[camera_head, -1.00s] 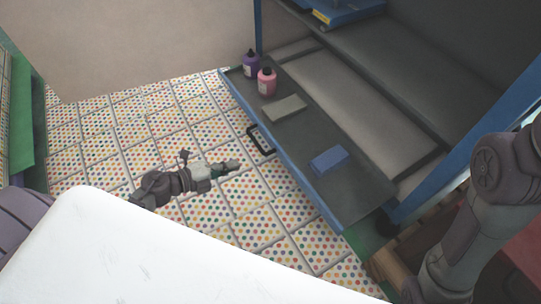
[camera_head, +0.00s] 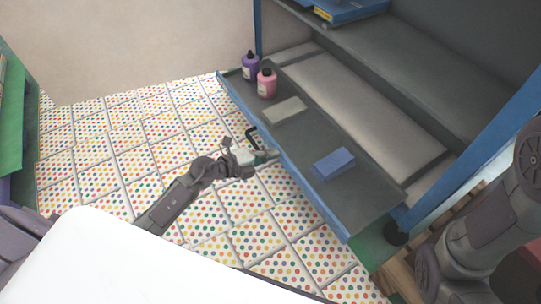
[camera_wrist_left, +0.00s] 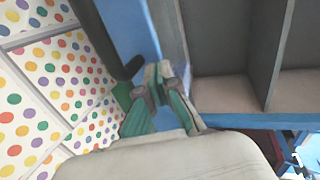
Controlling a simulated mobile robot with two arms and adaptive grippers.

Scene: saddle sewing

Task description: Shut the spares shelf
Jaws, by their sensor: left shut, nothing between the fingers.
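The spares shelf (camera_head: 310,145) is a dark grey board with a blue front edge, pulled out from the blue rack in the head view. A black handle (camera_head: 252,136) sticks out from its front; a dark bar that looks like it shows in the left wrist view (camera_wrist_left: 117,68). My left gripper (camera_head: 273,155) is shut and empty, its tips at the shelf's front edge just right of the handle. In the left wrist view its fingers (camera_wrist_left: 157,70) are together close to a blue surface; whether they touch is unclear. My right gripper is out of view.
On the shelf stand a purple bottle (camera_head: 250,66) and a pink bottle (camera_head: 267,84), with a grey block (camera_head: 285,110) and a blue block (camera_head: 333,164). A blue item (camera_head: 345,8) lies higher in the rack. The dotted floor (camera_head: 120,150) is clear.

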